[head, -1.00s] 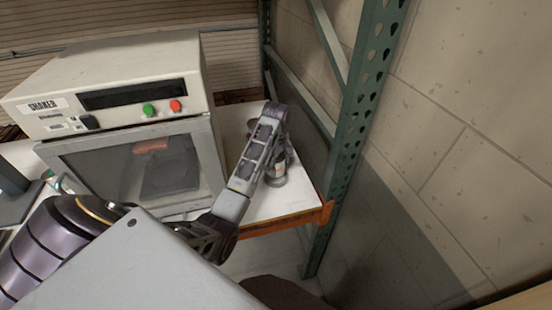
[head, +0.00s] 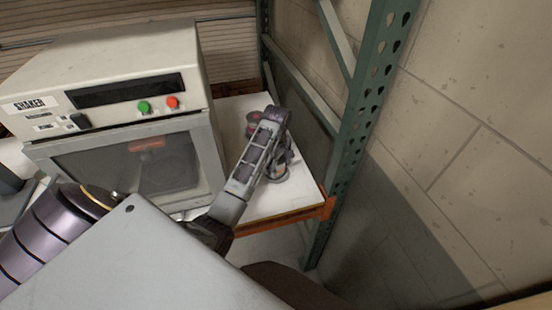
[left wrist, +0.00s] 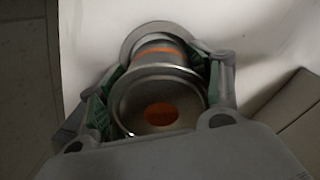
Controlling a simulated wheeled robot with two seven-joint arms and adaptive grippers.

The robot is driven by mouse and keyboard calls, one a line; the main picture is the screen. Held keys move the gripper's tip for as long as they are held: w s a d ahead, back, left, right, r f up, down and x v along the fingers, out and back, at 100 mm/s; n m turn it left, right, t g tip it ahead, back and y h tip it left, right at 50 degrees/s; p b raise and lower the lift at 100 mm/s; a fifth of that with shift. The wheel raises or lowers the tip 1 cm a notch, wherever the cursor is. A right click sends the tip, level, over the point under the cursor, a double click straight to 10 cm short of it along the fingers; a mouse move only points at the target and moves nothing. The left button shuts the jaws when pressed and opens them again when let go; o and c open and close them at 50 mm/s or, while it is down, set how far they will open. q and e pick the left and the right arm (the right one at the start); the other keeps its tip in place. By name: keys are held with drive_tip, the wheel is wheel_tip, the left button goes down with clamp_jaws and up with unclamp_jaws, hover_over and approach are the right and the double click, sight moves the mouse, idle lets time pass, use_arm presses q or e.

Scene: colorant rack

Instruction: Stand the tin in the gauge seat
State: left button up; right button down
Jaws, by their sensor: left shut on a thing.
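The tin (left wrist: 158,100) is a silver can with an orange dot on its near end and an orange band round its side. In the left wrist view it sits between the green-padded fingers of my left gripper (left wrist: 152,95), which is shut on it. A grey round rim, likely the gauge seat (left wrist: 131,37), shows beyond the tin's far end. I cannot tell whether the tin touches it or stands inside it. In the head view my left arm covers most of the gripper, and part of the tin (head: 281,168) shows low beside it. My right gripper is not in view.
The shaker (head: 110,95), with green and red buttons and a windowed door, stands left of my arm. The white shelf (head: 245,207) has an orange front beam (head: 285,217). A green rack post (head: 362,110) and a block wall close off the right side.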

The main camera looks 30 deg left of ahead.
use_arm(q)
drive_tip(key=shift+d+f, duration=0.1)
drive_tip(key=shift+f, duration=0.25)
drive_tip(key=shift+s, duration=0.1)
drive_tip(key=o, duration=1.4)
drive_tip(key=shift+f, duration=0.1)
drive_tip(key=o, duration=0.3)
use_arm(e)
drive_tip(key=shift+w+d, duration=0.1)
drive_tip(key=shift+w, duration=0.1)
